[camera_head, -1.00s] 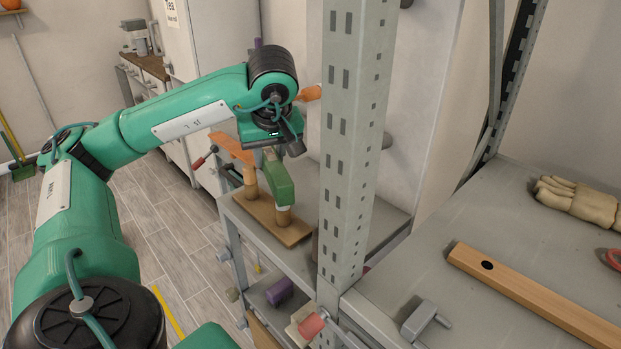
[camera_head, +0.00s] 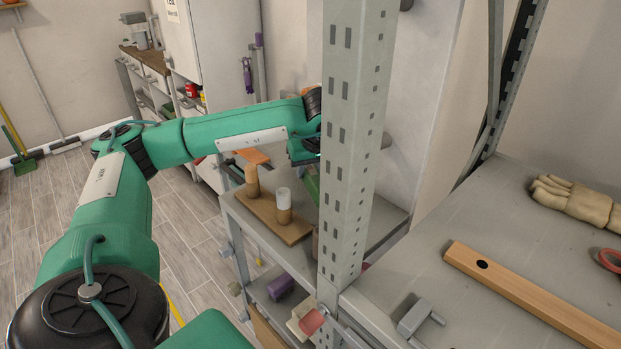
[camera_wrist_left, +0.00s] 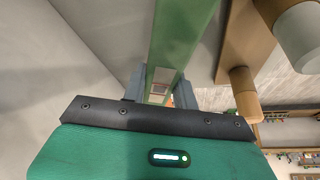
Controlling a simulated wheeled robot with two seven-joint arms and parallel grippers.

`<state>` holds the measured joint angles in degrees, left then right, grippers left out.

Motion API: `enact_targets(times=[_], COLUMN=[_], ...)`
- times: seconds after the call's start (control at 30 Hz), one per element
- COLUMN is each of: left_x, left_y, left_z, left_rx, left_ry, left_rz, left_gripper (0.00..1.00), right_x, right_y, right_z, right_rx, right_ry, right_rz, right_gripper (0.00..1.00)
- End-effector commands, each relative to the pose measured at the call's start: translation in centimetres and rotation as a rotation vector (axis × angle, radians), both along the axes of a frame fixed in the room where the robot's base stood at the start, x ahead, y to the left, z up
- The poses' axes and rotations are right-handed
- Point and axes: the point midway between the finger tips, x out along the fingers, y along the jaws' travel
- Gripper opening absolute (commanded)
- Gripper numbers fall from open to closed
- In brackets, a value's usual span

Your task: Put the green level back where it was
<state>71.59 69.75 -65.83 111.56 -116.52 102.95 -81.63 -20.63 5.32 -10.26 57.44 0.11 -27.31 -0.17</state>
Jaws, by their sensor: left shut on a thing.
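The green level (camera_head: 312,186) is partly hidden behind the grey rack post in the head view. In the left wrist view the level (camera_wrist_left: 181,35) runs up from between the fingers of my left gripper (camera_wrist_left: 160,90), which is shut on it. In the head view my left gripper (camera_head: 305,155) is just left of the post, its fingers mostly hidden. The level is tilted, above the lower grey shelf and right of a wooden board with two pegs (camera_head: 262,214). Whether it touches the shelf I cannot tell. My right gripper is not in view.
The perforated rack post (camera_head: 350,150) stands close to my left arm. On the right shelf (camera_head: 400,270) lie a wooden beam (camera_head: 530,295), a work glove (camera_head: 575,200) and a grey metal piece (camera_head: 420,317). An orange object (camera_head: 250,157) is behind the pegs.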

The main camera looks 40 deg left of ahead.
Motion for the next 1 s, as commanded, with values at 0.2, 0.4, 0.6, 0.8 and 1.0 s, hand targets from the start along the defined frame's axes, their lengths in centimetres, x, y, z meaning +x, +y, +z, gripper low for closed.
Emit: enact_targets(times=[0.2, 0.4, 0.6, 0.8, 1.0], left_x=[-0.1, 0.4, 0.4, 0.4, 0.4], left_y=[0.0, 0.0, 0.0, 0.0, 0.0], left_z=[-2.7, -3.3, -3.5, -3.6, -3.6], left_rx=[0.0, 0.0, 0.0, 0.0, 0.0], left_ry=[0.003, 0.0, 0.0, 0.0, 0.0], left_rz=[0.001, 0.001, 0.001, 0.001, 0.001], left_gripper=[0.01, 0.01, 0.01, 0.51, 0.51], right_x=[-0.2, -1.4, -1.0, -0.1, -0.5], right_y=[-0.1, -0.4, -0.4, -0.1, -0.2], right_z=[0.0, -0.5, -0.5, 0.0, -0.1], right_rx=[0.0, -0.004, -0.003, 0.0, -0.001], right_ry=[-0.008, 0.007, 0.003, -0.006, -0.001], right_rz=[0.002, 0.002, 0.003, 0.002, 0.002], right_gripper=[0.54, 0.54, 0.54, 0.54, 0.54])
